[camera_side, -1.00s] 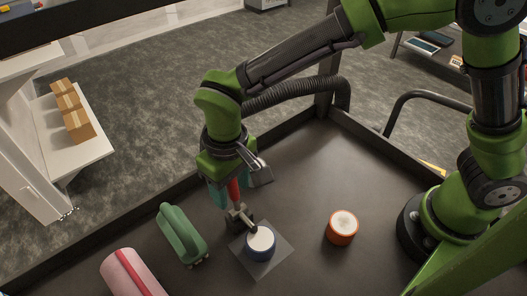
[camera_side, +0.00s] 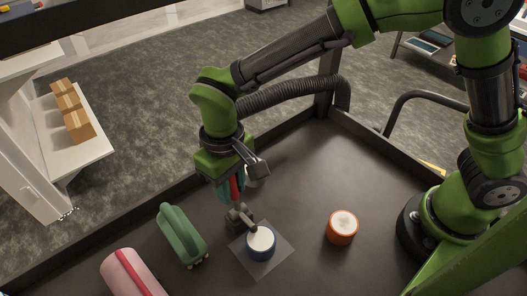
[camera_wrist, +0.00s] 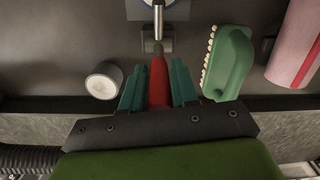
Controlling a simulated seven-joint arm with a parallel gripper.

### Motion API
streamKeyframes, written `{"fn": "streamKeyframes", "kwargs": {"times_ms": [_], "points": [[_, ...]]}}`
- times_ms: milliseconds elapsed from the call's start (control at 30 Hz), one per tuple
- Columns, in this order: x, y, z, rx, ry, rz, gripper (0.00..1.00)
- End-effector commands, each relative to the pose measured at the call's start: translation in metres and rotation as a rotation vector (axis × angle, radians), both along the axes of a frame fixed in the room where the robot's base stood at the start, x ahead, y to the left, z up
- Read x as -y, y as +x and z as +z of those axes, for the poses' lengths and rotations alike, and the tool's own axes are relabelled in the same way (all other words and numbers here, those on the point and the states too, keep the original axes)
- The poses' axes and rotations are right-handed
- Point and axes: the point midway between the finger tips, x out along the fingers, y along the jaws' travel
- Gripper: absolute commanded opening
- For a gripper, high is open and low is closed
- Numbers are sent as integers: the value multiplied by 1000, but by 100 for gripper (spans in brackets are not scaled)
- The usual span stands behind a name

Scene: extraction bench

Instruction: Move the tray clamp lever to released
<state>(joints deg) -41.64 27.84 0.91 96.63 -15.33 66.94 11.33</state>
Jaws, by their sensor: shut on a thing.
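The red clamp lever (camera_side: 236,187) stands roughly upright above its small grey clamp base (camera_side: 240,217). My gripper (camera_wrist: 158,82) is shut on it, with a teal finger on each side of the red handle (camera_wrist: 159,80) in the wrist view. The fingers partly hide the lever in the side view. The clamp's arm reaches to a blue cylinder with a white top (camera_side: 261,240), which stands on a thin grey plate (camera_side: 284,250). In the wrist view, a metal rod runs from the clamp toward the top edge.
A green brush (camera_side: 180,234) lies left of the clamp, and a pink roll with a red stripe (camera_side: 122,272) lies further left. An orange cylinder with a white top (camera_side: 342,230) stands to the right. The dark bench behind it is clear up to the raised rim.

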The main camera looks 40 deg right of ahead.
Motion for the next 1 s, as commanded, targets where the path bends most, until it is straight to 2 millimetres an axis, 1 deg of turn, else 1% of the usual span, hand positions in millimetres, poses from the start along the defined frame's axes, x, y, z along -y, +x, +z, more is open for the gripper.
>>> {"fn": "streamKeyframes", "kwargs": {"times_ms": [267,633,800,1000], "points": [[0,17,-5,-177,3,-7,0],[1,38,-21,-526,2,-5,0],[1,44,-28,-652,1,-2,0],[0,48,-33,-750,1,-1,0]]}}
